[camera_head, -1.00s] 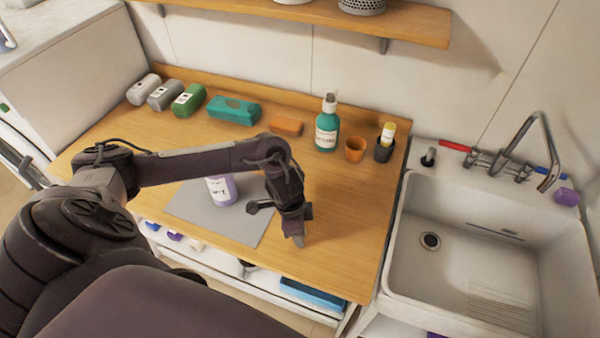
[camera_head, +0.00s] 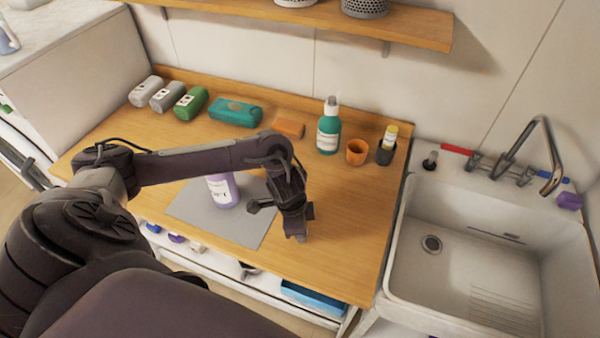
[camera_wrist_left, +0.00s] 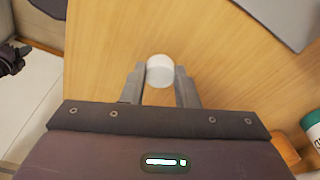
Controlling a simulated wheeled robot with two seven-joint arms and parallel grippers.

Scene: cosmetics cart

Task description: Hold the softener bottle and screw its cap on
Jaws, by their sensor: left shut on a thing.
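A lilac bottle (camera_head: 223,192) with a white label stands upright on the grey mat (camera_head: 245,228). My left forearm crosses in front of its top, so its neck is hidden. My left gripper (camera_head: 299,238) is to the right of the mat, pointing down over bare wood. In the left wrist view, my left gripper (camera_wrist_left: 160,82) is shut on a round white cap (camera_wrist_left: 160,70), held between the fingertips. The cap cannot be made out in the head view.
A sink (camera_head: 455,260) adjoins the table on the right. An orange block (camera_head: 289,128) and teal case (camera_head: 236,112) lie behind. The table's front right is clear.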

